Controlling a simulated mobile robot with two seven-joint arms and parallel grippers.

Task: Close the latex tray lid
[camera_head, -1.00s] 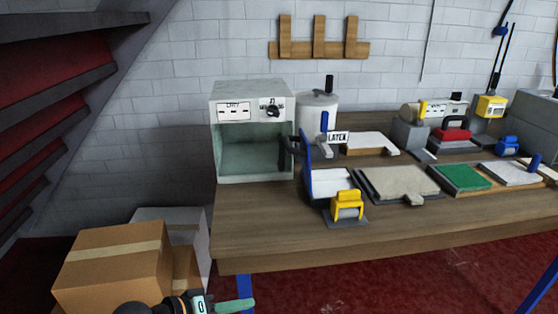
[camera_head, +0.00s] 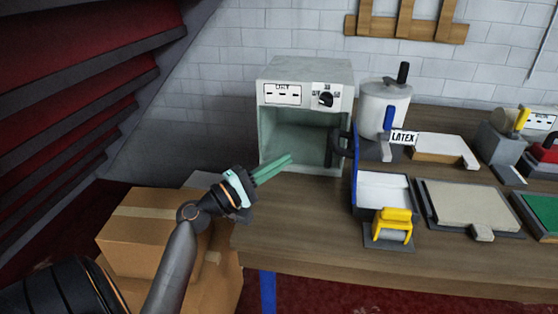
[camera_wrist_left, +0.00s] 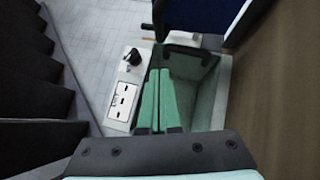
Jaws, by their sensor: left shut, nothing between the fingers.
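The latex tray (camera_head: 384,193) is a white, shallow tray on the bench. Its blue lid (camera_head: 355,178) stands upright along the tray's left side, so the tray is open. A black handle (camera_head: 338,146) sticks out to the left from the lid. My left gripper (camera_head: 288,159) has green fingers, shut and empty, in front of the oven-like box and left of the lid, apart from it. In the left wrist view the shut fingers (camera_wrist_left: 160,102) point towards the box, and a dark blue panel (camera_wrist_left: 195,14), apparently the lid, shows at the top. My right gripper is not in view.
An open-fronted grey box (camera_head: 305,82) stands behind my left gripper. A yellow roller (camera_head: 392,224) sits in front of the tray; a white pot (camera_head: 382,104) labelled LATEX stands behind. A beige board (camera_head: 465,203) lies to the right. Cardboard boxes (camera_head: 140,235) stand left of the bench.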

